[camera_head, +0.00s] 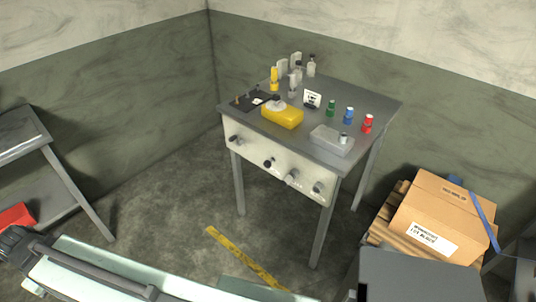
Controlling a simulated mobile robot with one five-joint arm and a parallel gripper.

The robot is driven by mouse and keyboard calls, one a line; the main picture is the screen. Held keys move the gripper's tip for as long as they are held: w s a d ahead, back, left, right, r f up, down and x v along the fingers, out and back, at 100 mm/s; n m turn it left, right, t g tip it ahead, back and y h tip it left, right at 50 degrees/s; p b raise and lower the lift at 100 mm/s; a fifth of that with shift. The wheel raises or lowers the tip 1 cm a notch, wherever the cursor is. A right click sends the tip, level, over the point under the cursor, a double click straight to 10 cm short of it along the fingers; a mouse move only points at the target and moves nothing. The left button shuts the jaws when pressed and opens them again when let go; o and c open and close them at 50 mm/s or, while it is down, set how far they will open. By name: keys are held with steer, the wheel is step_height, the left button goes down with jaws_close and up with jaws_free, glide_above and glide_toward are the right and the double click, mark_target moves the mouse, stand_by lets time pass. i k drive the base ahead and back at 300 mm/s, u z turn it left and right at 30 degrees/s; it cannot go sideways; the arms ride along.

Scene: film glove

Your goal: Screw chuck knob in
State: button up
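Several knobs stick out of this panel in a row: a dark one at the left (235,139), a dark one near the middle (268,163), a larger grey one (291,178) and a grey one at the right (318,187). I cannot tell which is the chuck knob, or how far any is screwed in. My gripper cannot be made out in this view; nothing is seen touching the knobs.
On the tabletop are a yellow block (283,117), a clear box (331,141), a dark mat (247,102), a small sign (312,99) and several bottles, one red (367,123).

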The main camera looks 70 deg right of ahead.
mark_target(267, 163)
steer(key=z, duration=2.2)
steer(key=k, duration=1.25)
steer(key=u, duration=0.15)
steer(key=i, duration=0.8)
steer(key=z, duration=0.65)
steer(key=i, duration=0.85)
steer(key=u, duration=0.25)
